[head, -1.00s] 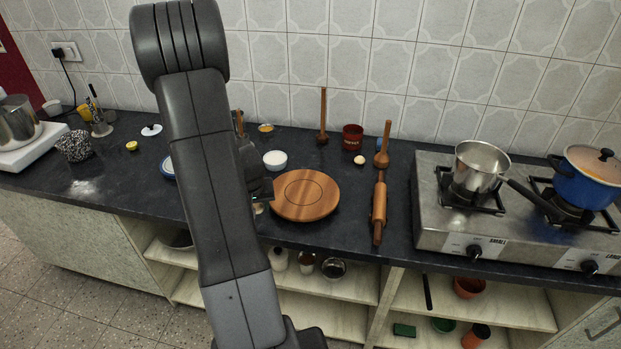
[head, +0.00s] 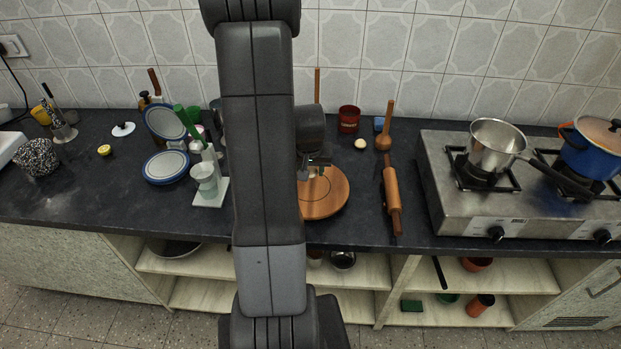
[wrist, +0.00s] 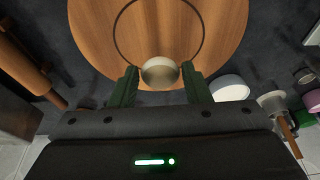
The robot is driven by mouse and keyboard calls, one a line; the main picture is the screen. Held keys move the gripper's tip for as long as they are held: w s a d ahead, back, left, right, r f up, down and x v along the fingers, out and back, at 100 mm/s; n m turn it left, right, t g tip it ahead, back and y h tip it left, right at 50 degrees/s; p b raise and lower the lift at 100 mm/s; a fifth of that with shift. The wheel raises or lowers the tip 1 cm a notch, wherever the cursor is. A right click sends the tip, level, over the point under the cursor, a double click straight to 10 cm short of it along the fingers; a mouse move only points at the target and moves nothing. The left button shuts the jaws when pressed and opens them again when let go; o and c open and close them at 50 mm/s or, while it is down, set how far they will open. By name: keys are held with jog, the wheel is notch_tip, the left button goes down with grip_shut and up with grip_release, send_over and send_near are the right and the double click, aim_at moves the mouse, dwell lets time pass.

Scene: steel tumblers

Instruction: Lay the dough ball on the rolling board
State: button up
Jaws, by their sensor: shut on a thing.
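The round wooden rolling board (head: 330,203) lies on the dark counter, partly behind my arm in the head view. It fills the top of the wrist view (wrist: 95,30), with a dark ring drawn on it. The pale dough ball (wrist: 159,73) is at the fingertips of my gripper (wrist: 160,80), which is shut on it. The ball shows against the board's near part, inside the board's outline; I cannot tell whether it touches the wood. In the head view my gripper (head: 316,168) is over the board, and the ball is not clear there.
A rolling pin (head: 391,200) lies right of the board. A small pale ball (head: 360,144), a red cup (head: 348,119) and a wooden ladle (head: 385,138) are behind it. The stove (head: 440,185) stands further right. Blue-rimmed plates (head: 166,167) and a white stand (head: 208,190) are on the left.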

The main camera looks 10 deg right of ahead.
aim_at(310, 177)
jog(key=shift+f, duration=2.1)
jog(key=shift+f, duration=0.25)
jog(key=o, duration=0.9)
jog(key=shift+r, duration=0.1)
jog(key=shift+r, duration=0.4)
jog(key=v, duration=1.1)
jog(key=shift+s+r, duration=0.2)
jog(key=shift+r, duration=0.05)
